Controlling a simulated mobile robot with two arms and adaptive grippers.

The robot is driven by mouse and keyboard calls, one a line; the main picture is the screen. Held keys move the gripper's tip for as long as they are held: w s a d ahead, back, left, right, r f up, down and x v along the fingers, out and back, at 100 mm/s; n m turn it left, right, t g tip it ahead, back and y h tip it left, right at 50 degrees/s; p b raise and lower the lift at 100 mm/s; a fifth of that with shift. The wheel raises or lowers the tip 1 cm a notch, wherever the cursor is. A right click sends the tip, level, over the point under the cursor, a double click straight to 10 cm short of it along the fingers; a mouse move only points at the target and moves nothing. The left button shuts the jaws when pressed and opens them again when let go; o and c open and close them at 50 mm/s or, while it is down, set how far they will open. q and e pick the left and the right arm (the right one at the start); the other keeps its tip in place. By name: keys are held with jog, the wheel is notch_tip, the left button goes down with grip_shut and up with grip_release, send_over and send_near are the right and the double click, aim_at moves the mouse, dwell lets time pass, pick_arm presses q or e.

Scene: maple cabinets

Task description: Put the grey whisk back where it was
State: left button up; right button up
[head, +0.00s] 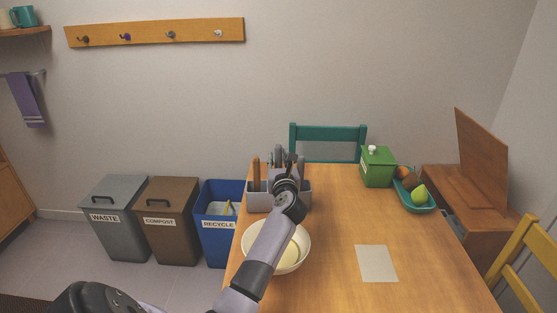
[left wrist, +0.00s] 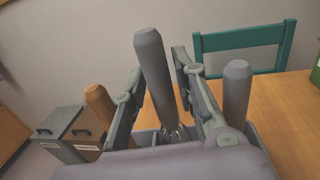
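The grey whisk (left wrist: 156,78) stands handle up and leaning in the left wrist view, with a few wires showing at its lower end. My left gripper (head: 284,164) is over the grey utensil holder (head: 258,199) on the table's far left part. In the left wrist view, the fingers of my left gripper (left wrist: 162,62) are spread on either side of the whisk handle, with a gap visible on the right. The whisk's lower end is mostly hidden by my gripper. My right gripper is not in view.
A wooden handle (left wrist: 96,97) and another grey handle (left wrist: 235,88) stand beside the whisk. A white bowl (head: 303,259) sits under my left forearm. A pale sheet (head: 376,263), green canister (head: 378,169) and teal fruit tray (head: 427,208) are to the right.

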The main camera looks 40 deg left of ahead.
pick_arm(q)
jog(key=shift+o, duration=0.8)
jog(key=shift+r, duration=0.1)
jog(key=shift+s+d+r, duration=0.1)
jog(key=shift+d, duration=0.05)
jog(key=p+v, duration=0.3)
jog(key=v, duration=0.8)
jog(key=shift+s+d, duration=0.2)
jog(key=shift+s, duration=0.05)
